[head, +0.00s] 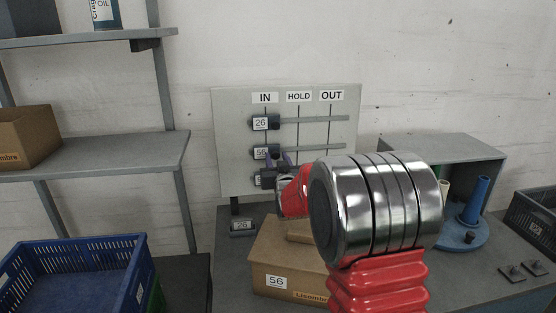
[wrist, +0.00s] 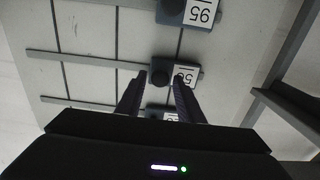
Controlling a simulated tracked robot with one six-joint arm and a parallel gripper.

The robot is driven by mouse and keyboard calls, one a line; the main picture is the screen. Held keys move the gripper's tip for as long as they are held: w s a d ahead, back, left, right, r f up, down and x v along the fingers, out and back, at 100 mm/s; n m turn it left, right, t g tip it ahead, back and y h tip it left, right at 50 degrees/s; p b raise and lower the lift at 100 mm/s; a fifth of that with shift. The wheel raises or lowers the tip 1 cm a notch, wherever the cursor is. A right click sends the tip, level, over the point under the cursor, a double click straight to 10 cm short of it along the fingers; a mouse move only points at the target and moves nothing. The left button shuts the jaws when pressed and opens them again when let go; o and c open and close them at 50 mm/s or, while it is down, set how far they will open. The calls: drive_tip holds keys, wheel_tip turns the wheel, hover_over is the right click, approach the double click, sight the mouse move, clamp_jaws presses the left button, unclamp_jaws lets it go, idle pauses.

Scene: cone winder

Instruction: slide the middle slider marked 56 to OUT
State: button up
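A pale board (head: 229,110) on the wall has columns IN, HOLD and OUT and three horizontal rails. The middle slider marked 56 (head: 259,153) is at the IN end of its rail. In the wrist view, which is upside down, its label (wrist: 187,75) and dark round knob (wrist: 162,73) show, the label partly covered by a finger. My gripper (head: 279,156) is at this slider. In the wrist view its fingers (wrist: 159,78) are spread, with the knob between their tips. I cannot tell whether they touch it.
The slider marked 26 (head: 260,123) and the slider marked 95 (wrist: 199,13) are also at IN, above and below. The middle rail (head: 330,148) is clear towards OUT. A cardboard box (head: 275,283) stands below the board; a blue crate (head: 70,284) is at left.

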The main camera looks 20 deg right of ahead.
clamp_jaws()
